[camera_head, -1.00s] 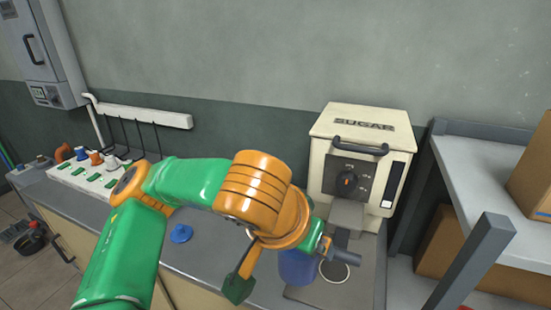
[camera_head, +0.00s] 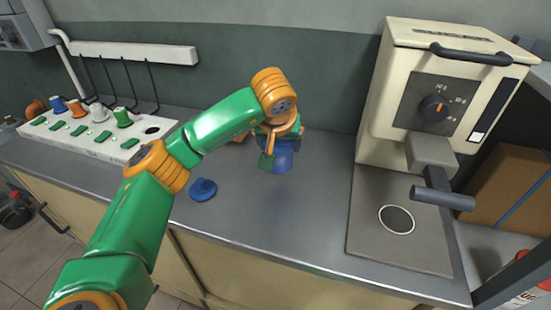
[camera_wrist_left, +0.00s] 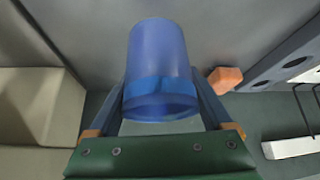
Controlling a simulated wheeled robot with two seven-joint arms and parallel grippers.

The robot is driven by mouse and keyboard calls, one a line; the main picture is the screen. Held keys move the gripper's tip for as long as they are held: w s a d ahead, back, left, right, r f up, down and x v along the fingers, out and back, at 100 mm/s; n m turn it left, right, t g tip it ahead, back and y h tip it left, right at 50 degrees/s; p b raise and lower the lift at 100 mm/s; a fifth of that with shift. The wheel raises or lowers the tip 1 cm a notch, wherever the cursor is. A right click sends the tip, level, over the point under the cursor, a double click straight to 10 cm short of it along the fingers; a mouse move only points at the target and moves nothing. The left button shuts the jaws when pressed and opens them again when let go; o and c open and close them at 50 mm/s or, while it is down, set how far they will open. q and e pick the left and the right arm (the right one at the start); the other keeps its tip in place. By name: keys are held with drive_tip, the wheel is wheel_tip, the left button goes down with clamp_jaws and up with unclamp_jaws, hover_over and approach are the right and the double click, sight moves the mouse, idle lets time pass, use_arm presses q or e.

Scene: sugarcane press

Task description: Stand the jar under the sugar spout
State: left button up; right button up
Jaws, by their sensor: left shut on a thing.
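My left gripper (camera_head: 278,143) is shut on a translucent blue jar (camera_head: 283,160) near the back of the counter, well left of the sugar machine (camera_head: 440,90). In the left wrist view the jar (camera_wrist_left: 158,60) sits between the two fingers. The head view does not clearly show whether its base touches the counter. The sugar spout (camera_head: 430,150) juts from the machine's front, with a grey bar (camera_head: 443,198) below it. A pale ring (camera_head: 383,222) marks the plate under the spout, and nothing stands on it. My right gripper is not in view.
A blue knobbed lid-like piece (camera_head: 203,190) lies on the grey counter (camera_head: 270,218). A white rack (camera_head: 85,138) with coloured spools is at the left. An orange block (camera_wrist_left: 225,78) lies near the jar. The counter between jar and plate is clear.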

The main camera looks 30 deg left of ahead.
use_arm(q)
drive_tip(key=f, duration=0.1)
drive_tip(key=w+a+f, duration=0.1)
drive_tip(key=f, duration=0.3)
drive_tip(key=shift+w+a+f, duration=0.2)
drive_tip(key=shift+f, duration=0.1)
drive_tip(key=o, duration=1.5)
drive_tip(key=shift+c, duration=0.2)
